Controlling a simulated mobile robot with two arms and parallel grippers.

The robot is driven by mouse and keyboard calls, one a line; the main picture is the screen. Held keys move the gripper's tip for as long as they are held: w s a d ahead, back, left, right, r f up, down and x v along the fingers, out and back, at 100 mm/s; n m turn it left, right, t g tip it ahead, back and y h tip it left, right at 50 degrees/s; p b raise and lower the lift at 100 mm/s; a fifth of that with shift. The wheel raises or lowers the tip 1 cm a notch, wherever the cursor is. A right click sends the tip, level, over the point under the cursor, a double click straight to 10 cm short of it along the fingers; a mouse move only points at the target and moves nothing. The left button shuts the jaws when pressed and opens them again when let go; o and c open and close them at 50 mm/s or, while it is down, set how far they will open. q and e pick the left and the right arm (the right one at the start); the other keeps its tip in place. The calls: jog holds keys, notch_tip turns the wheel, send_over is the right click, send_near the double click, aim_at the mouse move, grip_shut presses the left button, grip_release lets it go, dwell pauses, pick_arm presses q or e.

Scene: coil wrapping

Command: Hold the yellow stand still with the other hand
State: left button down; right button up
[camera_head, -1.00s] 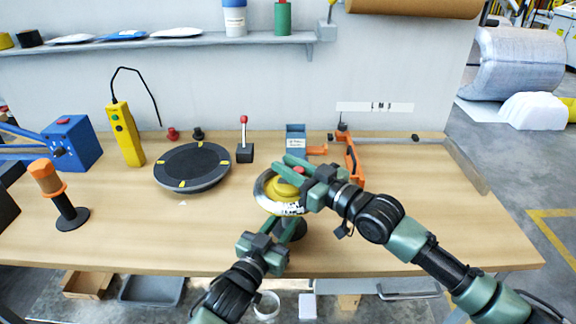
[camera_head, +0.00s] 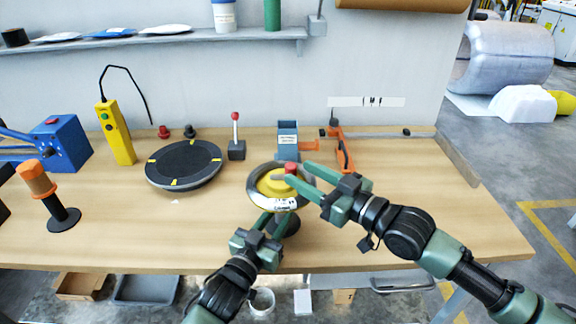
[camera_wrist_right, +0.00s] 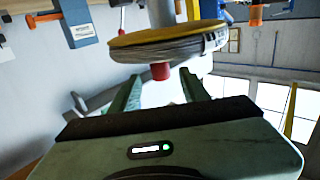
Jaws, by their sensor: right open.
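The yellow stand (camera_head: 270,184) stands near the front middle of the table, with a pale, labelled coil around its yellow disc and a red knob on top. My right gripper (camera_head: 297,174) is open, its fingers pointing left at the red knob. The right wrist view shows the knob (camera_wrist_right: 160,71) between and just beyond the parted fingertips (camera_wrist_right: 160,88), apart from both. My left gripper (camera_head: 281,218) is low in front of the stand, its fingers apart beside the dark lower part under the disc. Whether they press on it is hidden.
A dark round turntable (camera_head: 184,163) lies left of the stand, with a red-knobbed lever (camera_head: 236,148) between them. A blue box (camera_head: 288,138) and an orange tool (camera_head: 341,150) stand behind. The table (camera_head: 430,200) is clear to the right.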

pick_arm(q)
jog(key=shift+d, duration=0.1)
pick_arm(e)
jog(key=shift+v, duration=2.35)
pick_arm(q)
jog(key=c, duration=0.9)
grip_release()
jog(key=shift+c, duration=0.2)
